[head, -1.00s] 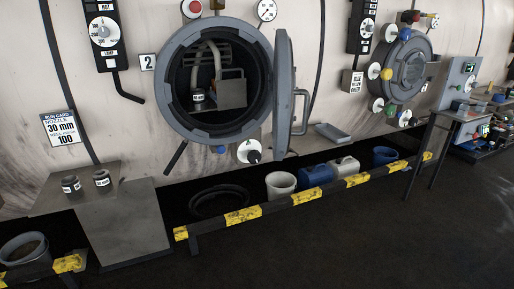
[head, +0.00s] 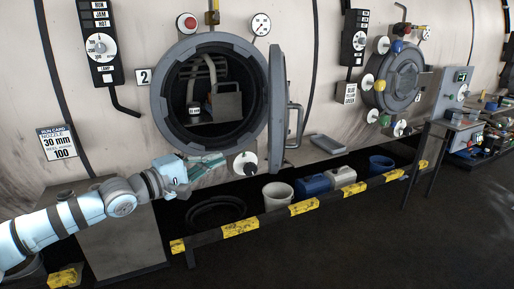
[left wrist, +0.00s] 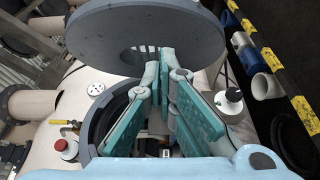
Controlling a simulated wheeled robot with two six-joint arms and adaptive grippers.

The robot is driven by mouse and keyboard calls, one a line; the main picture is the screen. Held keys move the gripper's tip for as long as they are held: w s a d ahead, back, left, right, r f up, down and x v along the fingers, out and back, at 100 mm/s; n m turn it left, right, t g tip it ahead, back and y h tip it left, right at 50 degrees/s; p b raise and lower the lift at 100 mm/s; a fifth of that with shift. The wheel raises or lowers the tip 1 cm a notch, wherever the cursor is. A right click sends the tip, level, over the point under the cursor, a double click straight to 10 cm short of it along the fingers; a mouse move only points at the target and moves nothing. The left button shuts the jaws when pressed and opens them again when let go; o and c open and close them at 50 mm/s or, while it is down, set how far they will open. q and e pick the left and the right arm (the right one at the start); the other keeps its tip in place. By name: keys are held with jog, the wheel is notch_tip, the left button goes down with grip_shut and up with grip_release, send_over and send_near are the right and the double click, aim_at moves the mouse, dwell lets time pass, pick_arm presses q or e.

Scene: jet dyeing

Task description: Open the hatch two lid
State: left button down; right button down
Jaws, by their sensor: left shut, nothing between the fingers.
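Hatch two (head: 163,98), a round grey ring beside a "2" sign (head: 143,76), stands open, and its dark inside shows a hose and a grey box. Its lid (head: 277,100) is swung out to the right, seen nearly edge-on, with a bar handle (head: 296,120) on its outer side. My left gripper (head: 218,160) is shut and empty at the hatch's lower rim. In the left wrist view its teal fingers (left wrist: 166,62) point up toward the grey lid disc (left wrist: 145,28), with the hatch ring (left wrist: 97,125) behind them. Contact cannot be told. My right gripper is not in view.
A white round knob (head: 245,163) sits below the hatch. A yellow-black barrier rail (head: 305,206) runs along the floor, with a white bucket (head: 277,194) and blue containers (head: 312,184) behind it. A second hatch (head: 400,78) to the right is closed. The floor in front is clear.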

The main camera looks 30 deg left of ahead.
pick_arm(q)
jog(key=d+p+x, duration=0.2)
jog(key=p+x, duration=0.2)
jog(key=x, duration=0.8)
jog(key=shift+d, duration=0.2)
jog(key=shift+a+f, duration=0.1)
jog(key=shift+f, duration=0.1)
